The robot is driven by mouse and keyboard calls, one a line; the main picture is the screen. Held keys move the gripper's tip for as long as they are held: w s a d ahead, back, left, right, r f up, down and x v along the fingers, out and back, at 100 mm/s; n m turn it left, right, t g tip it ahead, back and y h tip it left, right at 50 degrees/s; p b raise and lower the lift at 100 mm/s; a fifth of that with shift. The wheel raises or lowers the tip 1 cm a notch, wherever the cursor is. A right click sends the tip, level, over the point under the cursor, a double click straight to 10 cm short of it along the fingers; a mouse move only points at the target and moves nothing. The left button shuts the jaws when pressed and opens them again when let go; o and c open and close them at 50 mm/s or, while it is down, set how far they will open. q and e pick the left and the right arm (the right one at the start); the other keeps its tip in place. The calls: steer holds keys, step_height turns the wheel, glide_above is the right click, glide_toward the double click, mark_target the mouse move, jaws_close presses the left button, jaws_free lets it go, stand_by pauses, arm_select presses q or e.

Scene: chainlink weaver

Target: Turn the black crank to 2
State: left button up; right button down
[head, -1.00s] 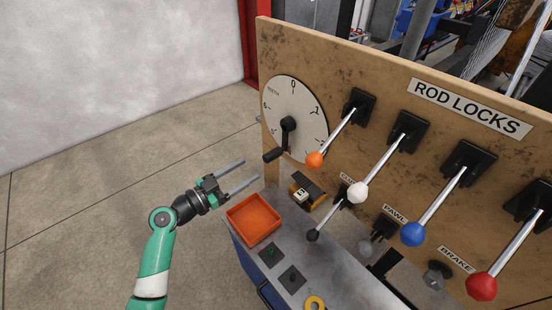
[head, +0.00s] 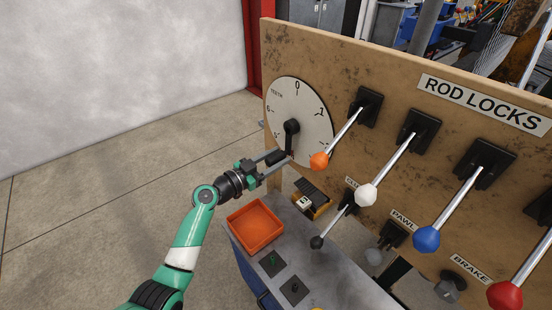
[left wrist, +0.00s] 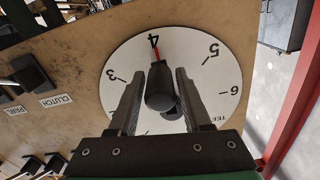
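The black crank (head: 291,127) is on a white numbered dial (head: 310,95) at the left of the wooden panel. Its arm hangs down from the hub, and its handle sticks out toward my left gripper (head: 283,160). In the left wrist view the crank handle (left wrist: 159,92) lies between the two fingers of my left gripper (left wrist: 161,75), which are spread, with narrow gaps visible on both sides. A red pointer (left wrist: 155,56) is at 4 on the dial (left wrist: 205,75). My right gripper is not in view.
The orange-knobbed lever (head: 319,161) sticks out just right of the dial. White, blue and red levers follow to the right. An orange tray (head: 256,240) stands on the bench below my left gripper. Open floor lies to the left.

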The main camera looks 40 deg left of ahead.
arm_select(q)
jaws_close()
stand_by(1.1)
